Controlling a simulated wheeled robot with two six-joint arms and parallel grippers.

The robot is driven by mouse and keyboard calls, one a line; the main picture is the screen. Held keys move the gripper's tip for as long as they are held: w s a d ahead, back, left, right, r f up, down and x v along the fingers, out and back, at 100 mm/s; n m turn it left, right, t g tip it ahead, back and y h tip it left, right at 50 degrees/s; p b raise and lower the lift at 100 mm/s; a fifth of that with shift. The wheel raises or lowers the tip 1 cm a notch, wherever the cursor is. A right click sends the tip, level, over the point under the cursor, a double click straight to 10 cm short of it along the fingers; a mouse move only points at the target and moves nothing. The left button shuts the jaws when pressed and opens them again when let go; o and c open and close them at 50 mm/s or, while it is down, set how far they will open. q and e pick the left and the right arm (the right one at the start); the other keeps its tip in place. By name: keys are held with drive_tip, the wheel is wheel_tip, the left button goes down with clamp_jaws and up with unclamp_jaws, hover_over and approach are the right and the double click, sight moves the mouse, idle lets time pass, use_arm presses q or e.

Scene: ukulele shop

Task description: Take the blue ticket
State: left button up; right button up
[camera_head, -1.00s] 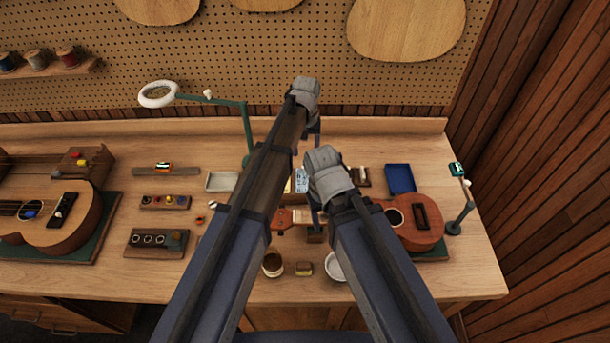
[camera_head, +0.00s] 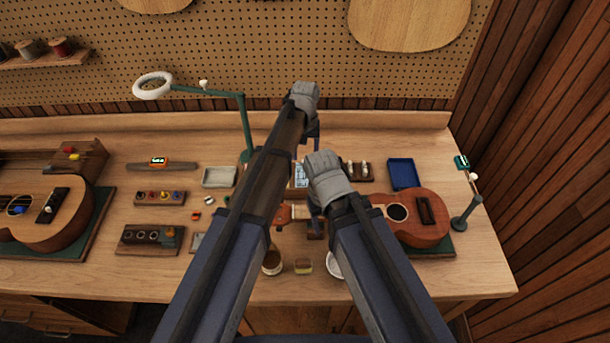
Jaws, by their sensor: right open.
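A small pale-blue card with dark print (camera_head: 301,176), seemingly the blue ticket, lies on the workbench between my two arms. My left arm and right gripper partly cover it. My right gripper (camera_head: 316,212) is open, with its grey body just right of the card in the picture and its fingers pointing down. Whether it touches anything is hidden. My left gripper (camera_head: 314,132) is farther back, above the rear of the bench. Its fingers are mostly hidden behind its grey body, so its opening does not show.
A small ukulele (camera_head: 424,215) lies right of my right gripper, its neck passing beneath it. A blue tray (camera_head: 403,187) and a green stand (camera_head: 463,222) are at right. A ring lamp (camera_head: 245,125), a pale tray (camera_head: 219,178) and a larger ukulele (camera_head: 60,222) are at left.

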use_arm(q)
wheel_tip(320, 180, down, 3)
drive_tip(key=shift+s+a+f+b, duration=0.1)
drive_tip(key=shift+b, duration=1.05)
use_arm(e)
wheel_tip(320, 180, down, 3)
drive_tip(key=shift+f, duration=0.15)
use_arm(q)
clamp_jaws()
